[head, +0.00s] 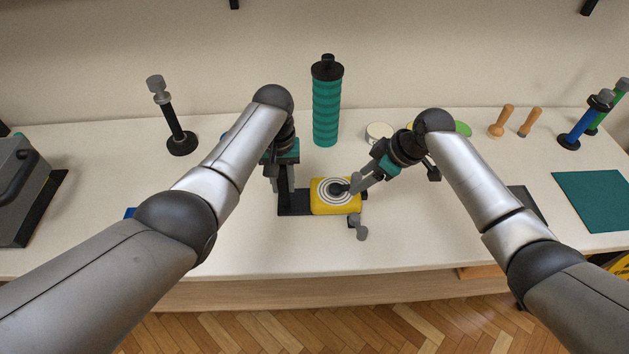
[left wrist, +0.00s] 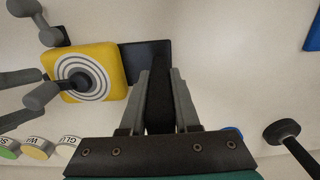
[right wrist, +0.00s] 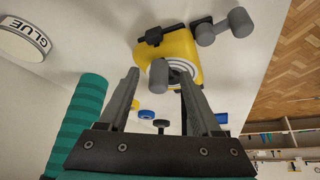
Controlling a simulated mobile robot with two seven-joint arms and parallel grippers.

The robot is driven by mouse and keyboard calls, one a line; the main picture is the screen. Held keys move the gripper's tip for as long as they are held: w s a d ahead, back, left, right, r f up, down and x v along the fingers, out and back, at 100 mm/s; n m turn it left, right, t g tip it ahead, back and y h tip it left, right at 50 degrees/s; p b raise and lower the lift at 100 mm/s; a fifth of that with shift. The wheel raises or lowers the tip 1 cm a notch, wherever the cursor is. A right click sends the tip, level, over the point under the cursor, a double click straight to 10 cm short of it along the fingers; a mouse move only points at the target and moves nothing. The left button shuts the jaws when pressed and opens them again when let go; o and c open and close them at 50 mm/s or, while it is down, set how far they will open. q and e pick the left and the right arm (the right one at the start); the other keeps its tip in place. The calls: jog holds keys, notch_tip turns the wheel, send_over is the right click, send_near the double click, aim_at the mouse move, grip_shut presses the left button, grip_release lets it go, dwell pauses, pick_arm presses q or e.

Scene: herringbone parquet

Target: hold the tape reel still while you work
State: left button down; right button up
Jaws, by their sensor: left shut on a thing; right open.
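The tape reel (head: 349,207) is a yellow block with white and grey rings on its face, lying on the table. A dark plate (head: 292,207) extends from its left side. My left gripper (head: 288,194) points down at this plate, shut on a dark part of the reel; its fingers also show in the left wrist view (left wrist: 160,75). A crank with a grey knob (left wrist: 41,95) sits over the rings. My right gripper (right wrist: 157,78) is open, its fingers on either side of the knob; whether they touch it is unclear.
A grey double-ended piece (head: 359,231) sits at the reel's front edge. A green ribbed bottle (head: 326,105) stands behind. A black stand (head: 178,132) is at left, a grey machine (head: 25,185) far left. A green mat (head: 598,200) lies right. The front table strip is clear.

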pick_arm(q)
jog(key=shift+f, duration=0.1)
pick_arm(e)
jog(key=shift+r, duration=2.5)
jog(key=shift+d+r, duration=0.1)
jog(key=v, duration=1.2)
pick_arm(q)
jog(key=c, duration=0.6)
grip_release()
jog(key=shift+o, duration=0.2)
notch_tip(320, 180, up, 12)
jog(key=shift+r, duration=0.1)
pick_arm(e)
jog(key=shift+a, duration=0.2)
